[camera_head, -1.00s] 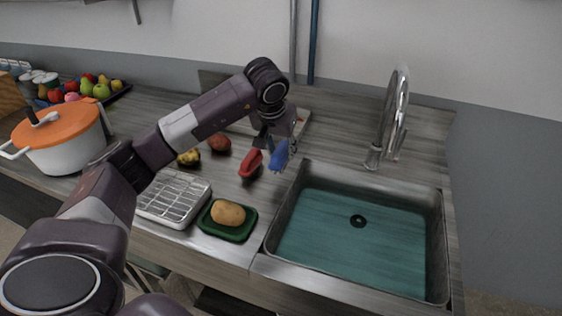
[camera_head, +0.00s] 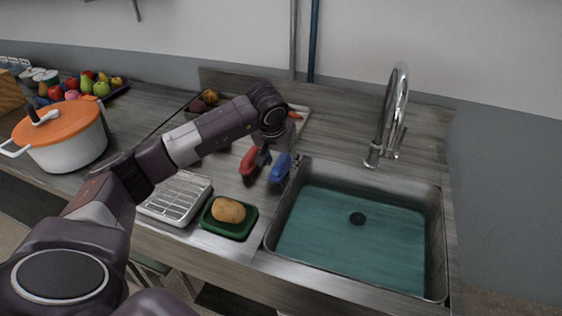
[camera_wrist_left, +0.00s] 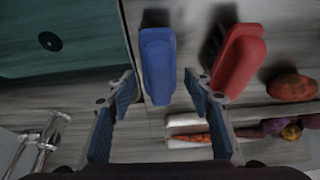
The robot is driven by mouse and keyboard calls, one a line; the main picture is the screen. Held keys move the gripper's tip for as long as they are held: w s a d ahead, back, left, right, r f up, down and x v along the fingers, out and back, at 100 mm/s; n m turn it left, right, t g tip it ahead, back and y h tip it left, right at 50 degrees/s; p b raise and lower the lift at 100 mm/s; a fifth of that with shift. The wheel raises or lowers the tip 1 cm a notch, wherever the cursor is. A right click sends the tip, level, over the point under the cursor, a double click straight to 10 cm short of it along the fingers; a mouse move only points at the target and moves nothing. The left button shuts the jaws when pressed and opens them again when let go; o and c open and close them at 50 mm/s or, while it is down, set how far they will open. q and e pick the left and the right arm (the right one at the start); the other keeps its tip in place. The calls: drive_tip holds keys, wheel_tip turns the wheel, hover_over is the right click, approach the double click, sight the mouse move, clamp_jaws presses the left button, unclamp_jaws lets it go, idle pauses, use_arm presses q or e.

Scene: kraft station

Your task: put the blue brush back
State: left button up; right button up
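The blue brush (camera_head: 281,168) is at the counter just left of the sink, beside the red brush (camera_head: 250,160). In the left wrist view the blue brush (camera_wrist_left: 158,65) lies between the fingertips of my left gripper (camera_wrist_left: 162,85), with a visible gap on each side. The gripper is open. In the head view my left gripper (camera_head: 272,150) is directly above and behind the brush and partly covers it. The red brush (camera_wrist_left: 238,60) is just outside the right finger in the wrist view. My right gripper is not in view.
The sink (camera_head: 268,243) and faucet (camera_head: 392,115) are to the right. A green tray (camera_head: 240,234) with a potato (camera_head: 228,210) and a metal rack (camera_head: 178,198) stand in front. A white pot (camera_head: 70,155) is left. A board with vegetables (camera_wrist_left: 178,132) lies behind the brushes.

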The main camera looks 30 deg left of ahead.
use_arm(q)
drive_tip(key=shift+r, duration=0.2)
drive_tip(key=shift+s+r, duration=0.1)
drive_tip(key=shift+r, duration=0.2)
drive_tip(key=b+v, duration=0.1)
drive_tip(key=v, duration=1)
drive_tip(key=shift+s+r, duration=0.1)
drive_tip(key=shift+r, duration=0.1)
